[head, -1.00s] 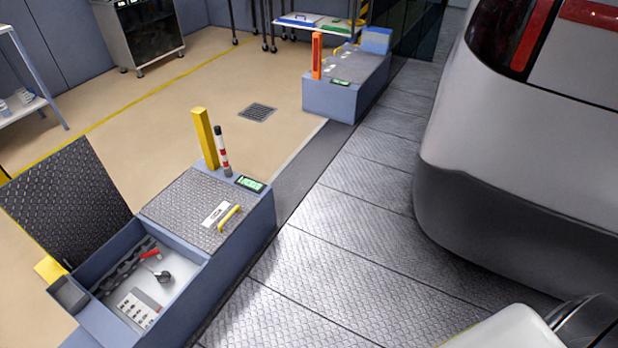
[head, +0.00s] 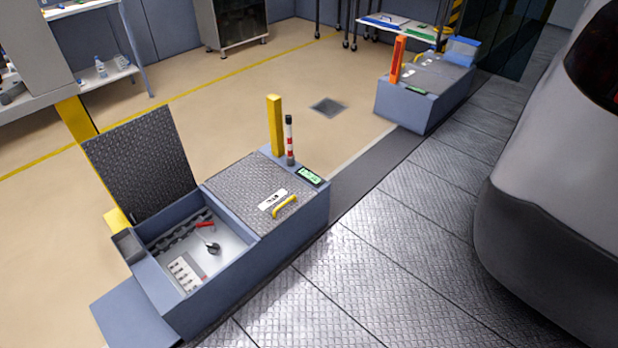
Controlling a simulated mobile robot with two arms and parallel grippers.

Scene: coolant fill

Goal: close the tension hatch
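A blue-grey floor box (head: 322,205) stands at the lower left of the head view. Its left hatch lid (head: 140,163) is dark tread plate and stands open, tilted up at the back. The open compartment (head: 222,240) shows a red-handled tool (head: 205,224), a dark knob-like part (head: 212,246) and a white block with several small pieces (head: 187,273). The right tread-plate lid (head: 245,184) lies shut, with a yellow handle (head: 284,206) and a white label too small to read. I cannot tell which lid is the tension hatch. Neither of my grippers is in view.
A second box (head: 405,105) with an orange post is farther back. A large grey vehicle (head: 545,210) fills the right. Plated floor between is clear.

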